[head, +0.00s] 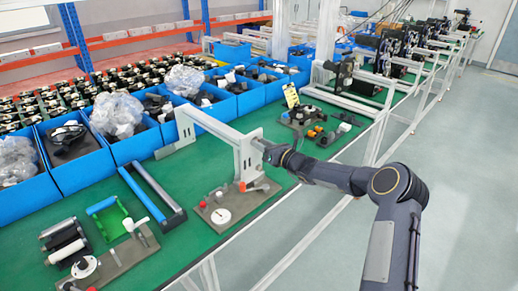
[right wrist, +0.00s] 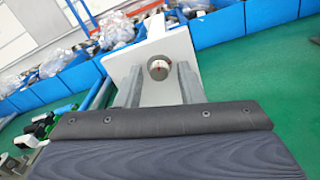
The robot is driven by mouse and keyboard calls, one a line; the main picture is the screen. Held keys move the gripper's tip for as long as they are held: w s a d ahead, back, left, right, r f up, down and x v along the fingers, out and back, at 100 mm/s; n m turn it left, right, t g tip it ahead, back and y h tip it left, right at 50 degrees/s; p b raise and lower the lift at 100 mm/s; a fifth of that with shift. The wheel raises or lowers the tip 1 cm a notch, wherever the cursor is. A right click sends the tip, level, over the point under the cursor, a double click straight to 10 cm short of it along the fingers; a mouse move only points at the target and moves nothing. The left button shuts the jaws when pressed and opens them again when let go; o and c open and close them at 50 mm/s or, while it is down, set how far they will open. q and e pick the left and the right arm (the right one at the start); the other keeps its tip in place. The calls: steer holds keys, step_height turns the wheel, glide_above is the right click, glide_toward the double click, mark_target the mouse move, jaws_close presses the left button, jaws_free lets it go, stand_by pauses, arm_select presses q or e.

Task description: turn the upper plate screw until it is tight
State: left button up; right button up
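The upper plate screw (right wrist: 159,67) is a round grey metal knob with a pale, reddish-marked face on the upright light-grey plate (right wrist: 190,40). In the head view that plate (head: 243,165) stands at the end of a light-grey bar, and my right gripper (head: 266,148) is at its upper right edge, covering the screw. In the right wrist view the two grey fingers of my right gripper (right wrist: 159,80) are apart, one on each side of the screw, with a visible gap on both sides. How deep they reach around it is hard to tell. My left gripper is not in view.
A base board with a white dial (head: 221,215) and a red-tipped lever (head: 254,187) lies below the plate. Blue bins (head: 85,165) line the back. A blue frame (head: 152,195) lies left on the green bench. The aisle floor (head: 465,190) is clear.

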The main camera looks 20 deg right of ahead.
steer(key=n+b, duration=0.8)
steer(key=b, duration=0.3)
steer(key=shift+b, duration=0.3)
stand_by(0.4)
